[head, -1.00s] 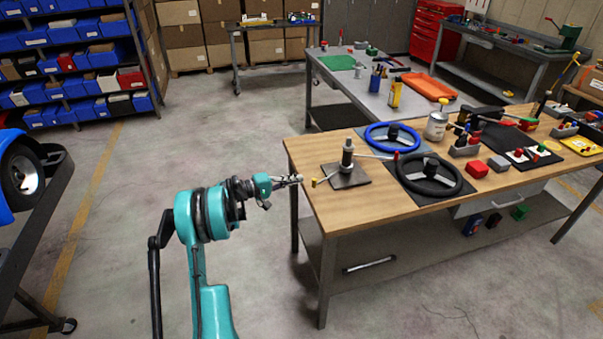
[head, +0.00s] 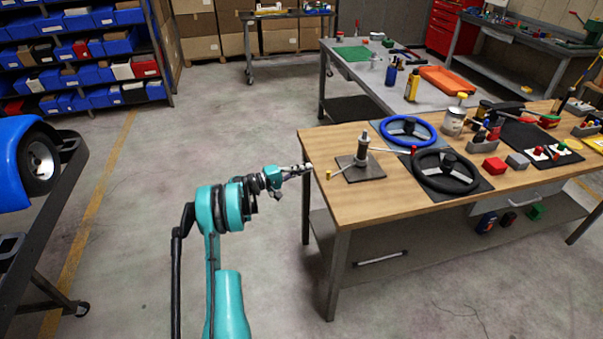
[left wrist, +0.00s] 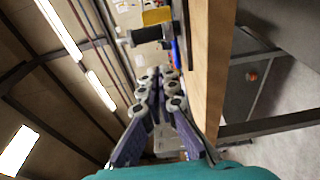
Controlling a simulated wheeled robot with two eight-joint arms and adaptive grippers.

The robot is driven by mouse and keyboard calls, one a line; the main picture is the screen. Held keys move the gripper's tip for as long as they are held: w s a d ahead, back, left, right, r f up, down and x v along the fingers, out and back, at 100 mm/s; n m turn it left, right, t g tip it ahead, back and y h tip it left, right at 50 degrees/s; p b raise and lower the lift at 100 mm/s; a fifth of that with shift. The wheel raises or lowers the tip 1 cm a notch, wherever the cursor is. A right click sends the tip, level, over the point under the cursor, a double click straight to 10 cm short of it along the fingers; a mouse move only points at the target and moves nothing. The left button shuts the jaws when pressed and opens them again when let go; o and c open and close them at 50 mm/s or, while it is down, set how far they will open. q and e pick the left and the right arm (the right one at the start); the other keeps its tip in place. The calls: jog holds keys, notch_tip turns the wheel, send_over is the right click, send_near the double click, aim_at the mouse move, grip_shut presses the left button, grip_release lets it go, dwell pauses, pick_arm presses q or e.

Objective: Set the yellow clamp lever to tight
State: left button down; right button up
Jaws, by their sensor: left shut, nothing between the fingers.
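The clamp post (head: 362,150) stands upright on a dark square plate (head: 369,175) near the left end of the wooden workbench. A short lever with a yellow tip (head: 329,175) points from it toward the bench's left edge. A longer rod with a red tip (head: 413,150) reaches to the right. My left gripper (head: 307,169) is just left of the yellow tip, at the bench edge, apart from it in the head view. Its fingers (left wrist: 160,90) are shut and empty. In the left wrist view a yellow piece (left wrist: 157,16) shows beyond the fingertips. My right gripper is out of view.
A blue steering wheel (head: 407,130) and a black one (head: 445,171) lie right of the clamp on the workbench (head: 400,207).

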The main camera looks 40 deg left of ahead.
pick_arm(q)
jog(key=b+x, duration=0.1)
jog(key=x, duration=0.5)
jog(key=shift+f, duration=0.15)
jog(key=shift+s+d+b, duration=0.75)
jog(key=shift+s+d, duration=0.35)
jog(key=shift+s, duration=0.15)
jog(key=shift+s+d, duration=0.25)
jog(key=shift+d, duration=0.1)
